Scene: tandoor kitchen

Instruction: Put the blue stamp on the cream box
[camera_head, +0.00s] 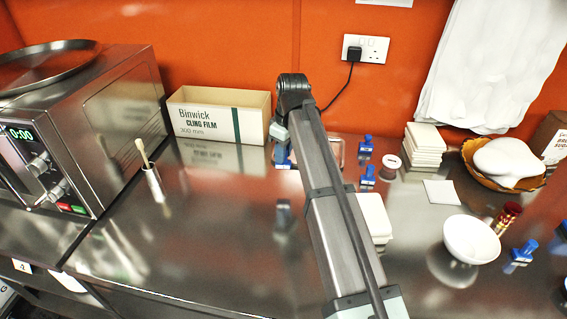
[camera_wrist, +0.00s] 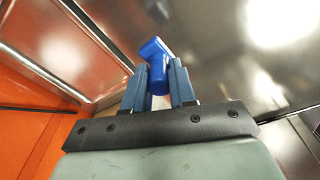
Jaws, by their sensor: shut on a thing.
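My gripper (camera_wrist: 159,74) is shut on a blue stamp (camera_wrist: 155,50), seen between the two fingers in the wrist view. In the head view my arm comes up from the bottom, and blue parts of the gripper and stamp (camera_head: 282,156) show just left of the arm, in front of the box's right end. I cannot tell its exact height over the counter. The cream box (camera_head: 190,120), lettered "Binwick Cling Film" with a green stripe, stands open-topped against the orange wall, left of the gripper. The stamp is apart from it.
A steel oven (camera_head: 110,120) stands at left, with a small pot (camera_head: 153,183) holding a brush beside it. Other blue stamps (camera_head: 366,150), cream stacks (camera_head: 425,140), a white bowl (camera_head: 471,240) and a basket (camera_head: 500,165) stand right. The counter's left middle (camera_head: 225,240) is clear.

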